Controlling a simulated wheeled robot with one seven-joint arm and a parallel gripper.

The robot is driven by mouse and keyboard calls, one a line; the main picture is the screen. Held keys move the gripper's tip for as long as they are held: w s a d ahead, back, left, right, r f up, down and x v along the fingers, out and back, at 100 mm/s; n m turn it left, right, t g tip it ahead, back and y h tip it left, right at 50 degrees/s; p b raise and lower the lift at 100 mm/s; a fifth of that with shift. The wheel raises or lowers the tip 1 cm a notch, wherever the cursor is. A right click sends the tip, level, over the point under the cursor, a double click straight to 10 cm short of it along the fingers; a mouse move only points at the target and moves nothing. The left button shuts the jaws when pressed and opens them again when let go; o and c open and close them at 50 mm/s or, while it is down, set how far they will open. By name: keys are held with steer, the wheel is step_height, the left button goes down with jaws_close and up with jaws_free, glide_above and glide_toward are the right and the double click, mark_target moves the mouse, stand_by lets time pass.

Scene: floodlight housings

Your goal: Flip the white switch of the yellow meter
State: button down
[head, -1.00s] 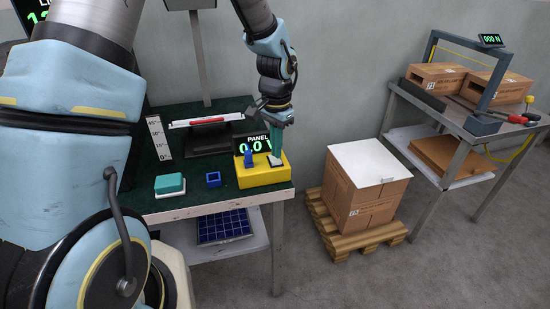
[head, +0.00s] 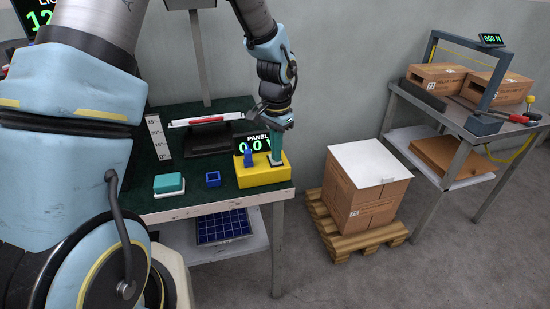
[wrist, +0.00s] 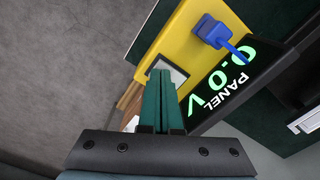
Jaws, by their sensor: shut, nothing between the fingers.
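The yellow meter (head: 252,177) sits at the right front corner of the green-topped bench, its dark display reading 0.0 V; it also shows in the wrist view (wrist: 194,43). A blue plug-like part (head: 248,156) stands on it, left of my gripper, and shows in the wrist view (wrist: 212,32). My gripper (head: 276,163) points down with its teal fingers shut and empty, tips at the white switch plate (wrist: 176,72) on the meter. The fingers hide most of the switch, so I cannot tell its position or whether they touch it.
A teal block (head: 169,183) on a white base and a small blue open box (head: 213,179) lie left of the meter. A tilting rig with a red tube (head: 207,120) stands behind. A carton (head: 368,190) on a pallet stands to the right, across clear floor.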

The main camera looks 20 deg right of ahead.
steer(key=shift+f, duration=0.25)
steer(key=shift+r, duration=0.15)
steer(key=shift+r+p, duration=2.85)
steer(key=shift+r, duration=0.6)
